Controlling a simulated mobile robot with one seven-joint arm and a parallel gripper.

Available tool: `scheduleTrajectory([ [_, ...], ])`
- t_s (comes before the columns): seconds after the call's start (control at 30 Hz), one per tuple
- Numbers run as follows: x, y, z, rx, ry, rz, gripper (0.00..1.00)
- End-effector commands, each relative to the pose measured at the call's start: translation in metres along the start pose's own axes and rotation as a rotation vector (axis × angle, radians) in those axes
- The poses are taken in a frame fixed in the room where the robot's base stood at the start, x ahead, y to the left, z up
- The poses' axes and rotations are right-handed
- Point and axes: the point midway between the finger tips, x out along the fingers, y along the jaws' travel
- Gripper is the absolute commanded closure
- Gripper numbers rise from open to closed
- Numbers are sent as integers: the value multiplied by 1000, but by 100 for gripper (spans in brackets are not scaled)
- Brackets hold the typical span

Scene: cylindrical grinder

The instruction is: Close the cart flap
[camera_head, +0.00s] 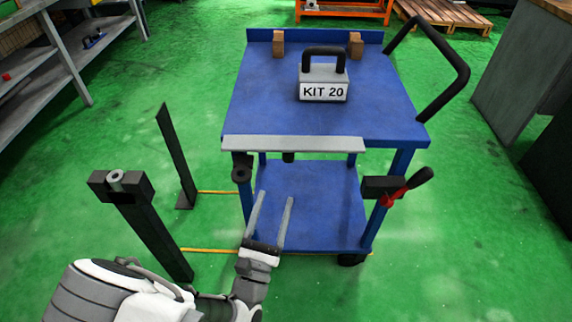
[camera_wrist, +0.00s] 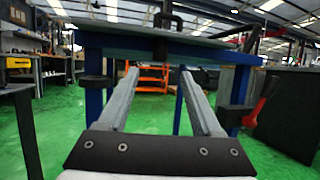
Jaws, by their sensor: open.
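The blue cart (camera_head: 250,95) stands in front of me. A light grey strip, which looks like the flap (camera_head: 294,144), runs along the near edge of its top. I cannot tell its exact angle. In the wrist view the cart's top edge (camera_wrist: 205,50) crosses above my fingers. My gripper (camera_head: 274,196) is open and empty, its fingers pointing at the cart's near side, below the strip and apart from it. It also shows in the wrist view (camera_wrist: 159,72). A red-handled clamp (camera_head: 395,188) sits at the cart's near right corner, and a black bracket (camera_head: 241,168) at the near left.
A black handle (camera_head: 463,75) is at the right. Dark posts (camera_head: 150,225) stand left of the cart. Green floor is clear to the right.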

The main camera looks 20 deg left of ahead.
Motion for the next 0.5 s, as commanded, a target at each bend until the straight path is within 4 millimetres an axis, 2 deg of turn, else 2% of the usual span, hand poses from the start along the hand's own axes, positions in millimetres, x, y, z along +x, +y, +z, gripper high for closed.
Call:
scheduleTrajectory([
  [0.1, 27, -1, -1, 1, -2, -5, 34],
  [0.3, 68, -1, -2, 2, -1, -4, 34],
  [0.5, 94, 0, -1, 1, 0, -2, 34],
])
